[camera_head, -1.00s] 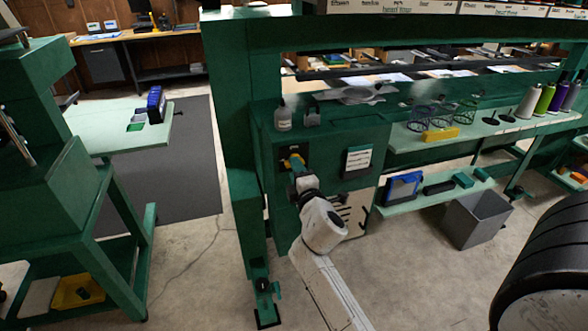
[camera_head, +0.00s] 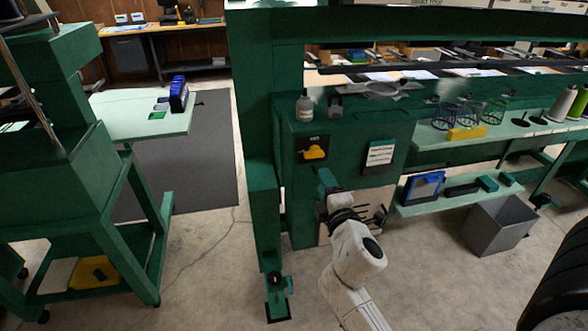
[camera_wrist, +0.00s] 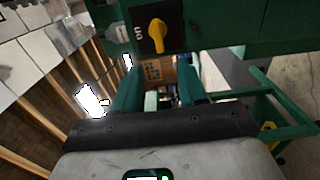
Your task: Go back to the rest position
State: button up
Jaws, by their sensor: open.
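My gripper (camera_head: 326,183) hangs in front of the green machine cabinet in the head view, below a yellow rotary switch (camera_head: 314,152) on a black plate. In the wrist view my gripper (camera_wrist: 158,88) shows two green fingers standing apart with nothing between them. The yellow switch (camera_wrist: 156,36) is in the wrist view above the fingers, apart from them, with its handle pointing roughly up and down there. In the head view its handle lies roughly level.
A white bottle (camera_head: 305,106) stands on the cabinet top. A blue bin (camera_head: 422,188) sits on the lower shelf, and a grey waste bin (camera_head: 499,224) stands on the floor. A green cart (camera_head: 90,190) is at left. Bare floor (camera_head: 205,255) lies between cart and cabinet.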

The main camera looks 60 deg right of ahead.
jog(key=s+a+f+m+g+y, duration=0.2)
jog(key=a+f+m+g+y, duration=0.15)
jog(key=a+f, duration=0.3)
jog(key=s+a+f+m+g+y, duration=0.2)
jog(key=a+f+m+g+y, duration=0.15)
jog(key=a+f+m, duration=0.35)
jog(key=s+a+f+n+g+y, duration=0.1)
jog(key=s+a+f+g+y, duration=0.1)
jog(key=a, duration=0.4)
jog(key=s+a+f+g+y, duration=0.1)
jog(key=s+a+f+y, duration=0.3)
jog(key=s+a, duration=0.1)
jog(key=shift+a+n+g, duration=0.35)
jog(key=shift+a+g, duration=0.05)
jog(key=shift+a, duration=0.25)
jog(key=shift+f, duration=0.1)
